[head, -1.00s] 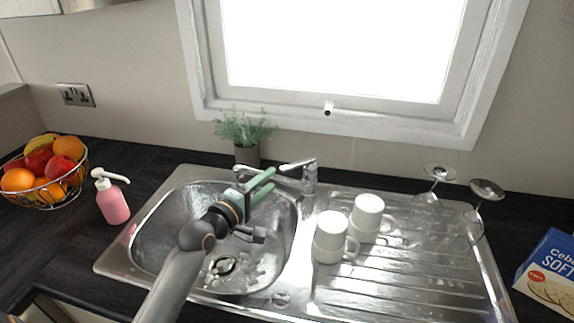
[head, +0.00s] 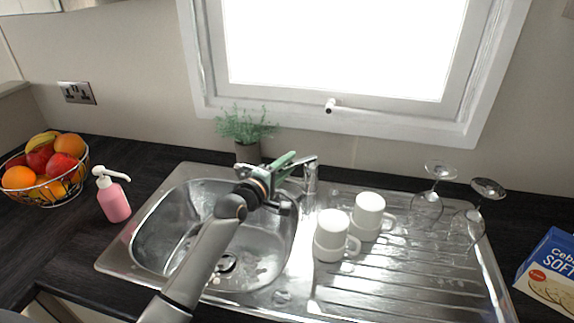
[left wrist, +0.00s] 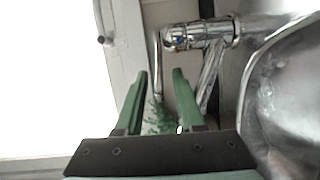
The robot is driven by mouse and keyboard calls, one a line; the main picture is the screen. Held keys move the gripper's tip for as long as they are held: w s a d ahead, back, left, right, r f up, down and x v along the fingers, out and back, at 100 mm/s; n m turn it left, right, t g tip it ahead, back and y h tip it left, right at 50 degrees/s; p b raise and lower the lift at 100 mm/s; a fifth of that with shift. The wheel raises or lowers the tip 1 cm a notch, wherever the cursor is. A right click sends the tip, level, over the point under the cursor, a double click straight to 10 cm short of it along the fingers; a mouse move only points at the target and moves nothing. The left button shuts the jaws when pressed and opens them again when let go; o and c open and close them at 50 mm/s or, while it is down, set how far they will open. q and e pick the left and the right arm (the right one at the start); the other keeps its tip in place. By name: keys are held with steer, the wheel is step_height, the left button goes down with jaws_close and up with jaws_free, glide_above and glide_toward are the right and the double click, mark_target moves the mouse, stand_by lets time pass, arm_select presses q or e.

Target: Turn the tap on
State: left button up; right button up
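The chrome tap (head: 310,182) stands at the back of the steel sink, right of the bowl. Its thin lever (head: 305,161) points left above the body; my gripper partly hides the spout. My left gripper (head: 293,160) has green fingers and is just left of the tap, close to the lever. In the left wrist view the fingers (left wrist: 160,76) are apart and empty. The lever (left wrist: 157,62) shows in the gap between them, and the spout (left wrist: 211,75) lies right of the right finger. I cannot tell whether a finger touches the lever. My right gripper is not in view.
Two stacks of white mugs (head: 332,246) stand on the drainer right of the tap, with upturned glasses (head: 427,207) further right. A potted plant (head: 246,153) is behind the gripper. A pink soap bottle (head: 114,204) and fruit basket (head: 45,200) are left. The window frame is behind.

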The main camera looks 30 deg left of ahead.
arm_select(q)
jaws_close()
stand_by(1.2)
